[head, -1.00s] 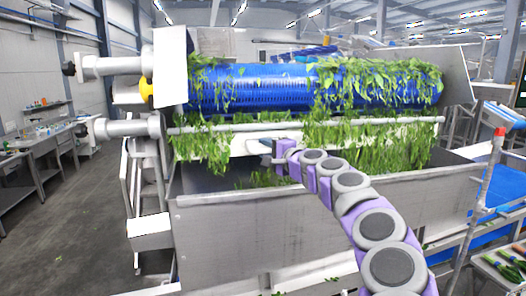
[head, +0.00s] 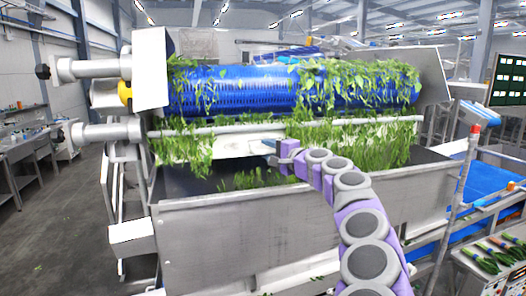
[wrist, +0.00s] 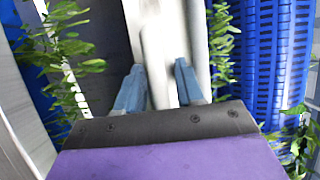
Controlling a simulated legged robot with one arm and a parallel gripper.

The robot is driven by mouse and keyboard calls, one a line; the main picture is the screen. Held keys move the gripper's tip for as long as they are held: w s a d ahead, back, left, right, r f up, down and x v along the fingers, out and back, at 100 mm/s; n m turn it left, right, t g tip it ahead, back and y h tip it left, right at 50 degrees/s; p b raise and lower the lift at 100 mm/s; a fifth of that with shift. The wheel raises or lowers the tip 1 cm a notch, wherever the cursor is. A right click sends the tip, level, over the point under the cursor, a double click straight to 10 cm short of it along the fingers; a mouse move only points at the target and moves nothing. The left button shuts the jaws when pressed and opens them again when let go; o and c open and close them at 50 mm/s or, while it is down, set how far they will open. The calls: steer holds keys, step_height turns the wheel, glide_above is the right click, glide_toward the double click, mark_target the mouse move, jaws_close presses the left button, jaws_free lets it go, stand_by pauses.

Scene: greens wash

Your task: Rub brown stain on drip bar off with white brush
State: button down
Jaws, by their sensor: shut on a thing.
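My gripper (head: 268,152) is in front of the machine, just below a long pale horizontal bar (head: 225,130), which looks like the drip bar. In the wrist view my gripper's blue-grey fingers (wrist: 160,88) are shut on a white thing (wrist: 158,45), likely the white brush. Blur hides its outline and bristles. A pale bar (wrist: 198,45) runs close beside or behind it in the wrist view; I cannot tell whether they touch. I cannot make out the brown stain in either view.
Above the bar is a blue roller (head: 240,92) draped with leafy greens (head: 350,85). Greens also hang over the bar on both sides of my gripper. A steel trough (head: 230,235) stands below. A post with a red top (head: 466,175) stands at the right.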

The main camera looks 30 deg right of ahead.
mark_target(265, 152)
steer(key=shift+s+d, duration=0.1)
steer(key=shift+d, duration=0.2)
steer(key=shift+w+a+b, duration=0.25)
steer(key=shift+w+a, duration=0.05)
steer(key=shift+a, duration=0.6)
steer(key=shift+w+a+b, duration=0.25)
steer(key=shift+a, duration=0.65)
steer(key=w+a+b, duration=0.1)
steer(key=w+a, duration=0.1)
steer(key=a, duration=0.7)
steer(key=shift+w+a, duration=0.3)
steer(key=shift+a, duration=0.1)
stand_by(0.5)
steer(key=shift+s+a, duration=0.25)
steer(key=shift+s, duration=0.7)
steer(key=shift+s+a, duration=0.25)
steer(key=shift+s, duration=0.75)
steer(key=shift+s+a, duration=0.25)
steer(key=shift+s, duration=0.7)
